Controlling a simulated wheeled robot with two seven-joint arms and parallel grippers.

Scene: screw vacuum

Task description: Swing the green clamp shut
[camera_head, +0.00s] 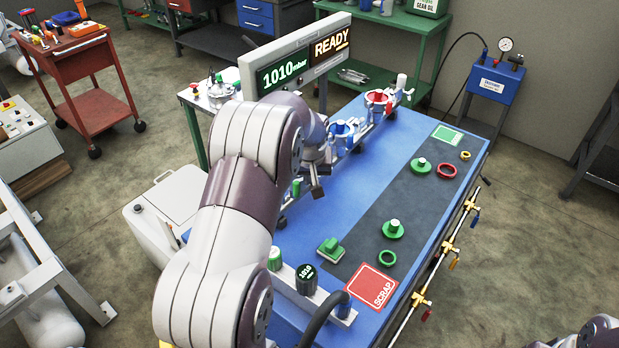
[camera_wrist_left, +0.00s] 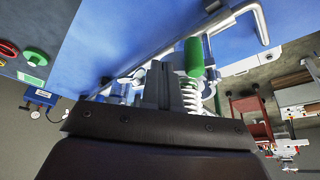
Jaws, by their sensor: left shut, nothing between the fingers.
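The green clamp is mostly hidden behind my left arm in the head view; a green grip (camera_head: 296,188), which looks like part of it, shows just left of my left gripper (camera_head: 317,188). In the left wrist view a green cylindrical grip (camera_wrist_left: 194,58) stands just right of the shut, empty fingers (camera_wrist_left: 160,75). A coil spring (camera_wrist_left: 190,95) sits below it, beside the fingers. I cannot tell whether the fingers touch the grip, or how far the clamp is swung. My right gripper is not in view.
A blue clamp (camera_head: 343,130) and a red clamp (camera_head: 378,98) stand farther along the blue table (camera_head: 310,237). A dark strip (camera_head: 395,190) holds green and red parts. A red scrap square (camera_head: 371,286) lies at the near corner. A display (camera_head: 296,62) reads READY.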

